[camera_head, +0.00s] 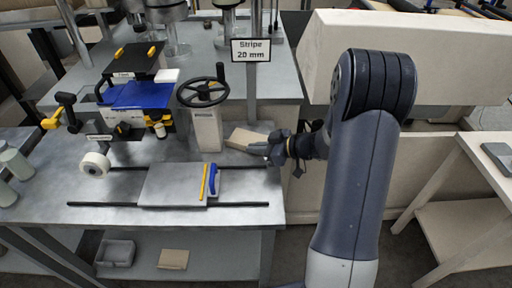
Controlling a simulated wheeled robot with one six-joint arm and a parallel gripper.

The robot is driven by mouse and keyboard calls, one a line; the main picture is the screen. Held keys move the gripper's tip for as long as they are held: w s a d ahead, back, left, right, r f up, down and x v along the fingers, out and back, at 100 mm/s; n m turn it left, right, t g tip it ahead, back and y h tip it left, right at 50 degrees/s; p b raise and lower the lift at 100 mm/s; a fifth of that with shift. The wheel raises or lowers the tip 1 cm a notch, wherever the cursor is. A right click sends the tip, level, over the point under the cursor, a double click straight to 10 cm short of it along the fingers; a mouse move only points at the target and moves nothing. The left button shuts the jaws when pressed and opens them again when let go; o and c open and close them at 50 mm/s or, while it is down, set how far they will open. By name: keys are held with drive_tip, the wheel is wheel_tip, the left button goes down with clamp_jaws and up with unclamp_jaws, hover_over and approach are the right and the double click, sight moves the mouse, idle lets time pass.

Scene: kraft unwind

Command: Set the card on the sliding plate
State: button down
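A tan card (244,138) is right of the handwheel pedestal, near the right edge of the grey bench. My gripper (268,150) is at the card's right edge, and its fingers overlap the card in the picture. I cannot tell whether the fingers are closed on the card, or whether the card rests on the bench or is held above it. The sliding plate (168,186) is a grey plate lying across two dark rails at the bench's front. It carries a yellow strip (202,182) and a blue handle (213,180) on its right side. The rest of its top is bare.
The handwheel (203,92) on its grey pedestal (207,130) stands behind the plate. A blue-topped device (138,96) and a white roll (95,164) are at left. A sign (250,50) reads "Stripe 20 mm".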

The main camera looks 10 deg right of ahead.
drive_tip(key=shift+f, duration=0.2)
drive_tip(key=c, duration=1.6)
unclamp_jaws()
drive_tip(key=shift+r, duration=0.1)
drive_tip(key=shift+c, duration=0.2)
